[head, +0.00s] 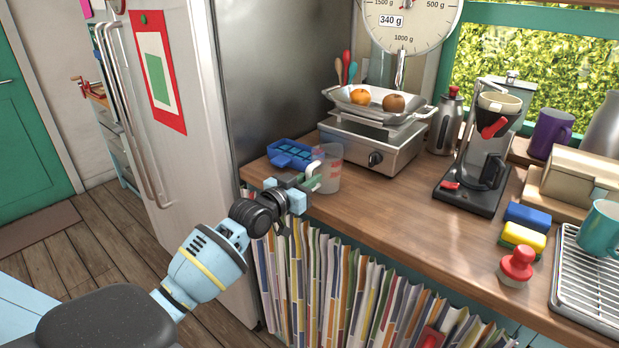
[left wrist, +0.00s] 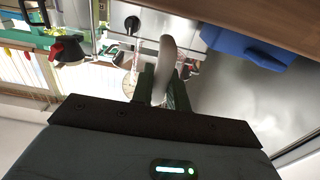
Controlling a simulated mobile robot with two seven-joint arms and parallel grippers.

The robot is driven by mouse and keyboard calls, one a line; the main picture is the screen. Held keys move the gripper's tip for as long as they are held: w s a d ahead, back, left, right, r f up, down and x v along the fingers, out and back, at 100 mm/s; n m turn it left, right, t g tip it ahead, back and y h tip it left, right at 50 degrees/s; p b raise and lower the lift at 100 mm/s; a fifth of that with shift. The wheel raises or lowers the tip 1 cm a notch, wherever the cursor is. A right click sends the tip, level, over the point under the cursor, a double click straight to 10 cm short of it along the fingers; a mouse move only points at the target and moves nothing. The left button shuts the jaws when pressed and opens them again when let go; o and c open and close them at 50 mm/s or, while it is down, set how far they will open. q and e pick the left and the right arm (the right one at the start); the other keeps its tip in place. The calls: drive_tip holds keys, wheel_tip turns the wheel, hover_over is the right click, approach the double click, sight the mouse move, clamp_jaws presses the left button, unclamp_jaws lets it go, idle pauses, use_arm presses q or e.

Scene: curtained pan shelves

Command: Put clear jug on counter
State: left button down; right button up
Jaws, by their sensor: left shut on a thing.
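The clear jug (head: 329,168) stands upright at the front left of the wooden counter (head: 420,200), close to its edge; it is see-through with red marks on its side. My left gripper (head: 312,176) reaches in from the left and is shut on the jug's pale handle. The handle (left wrist: 167,58) also shows between the fingers in the left wrist view. The jug's base looks to be on or just above the counter; I cannot tell which. My right gripper is not in view.
A blue tray-like item (head: 292,153) lies just left of the jug. A kitchen scale (head: 372,140) with fruit stands behind it. A coffee maker (head: 480,150), sponges (head: 525,227), a red-handled stamp (head: 516,265) and a drying rack (head: 590,280) are to the right. The fridge (head: 180,120) borders the left. The middle front counter is clear.

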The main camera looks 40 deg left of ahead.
use_arm(q)
drive_tip(key=shift+f, duration=0.2)
idle(0.6)
drive_tip(key=c, duration=1.3)
unclamp_jaws()
drive_tip(key=shift+f, duration=0.1)
drive_tip(key=c, duration=0.4)
drive_tip(key=shift+s, duration=0.1)
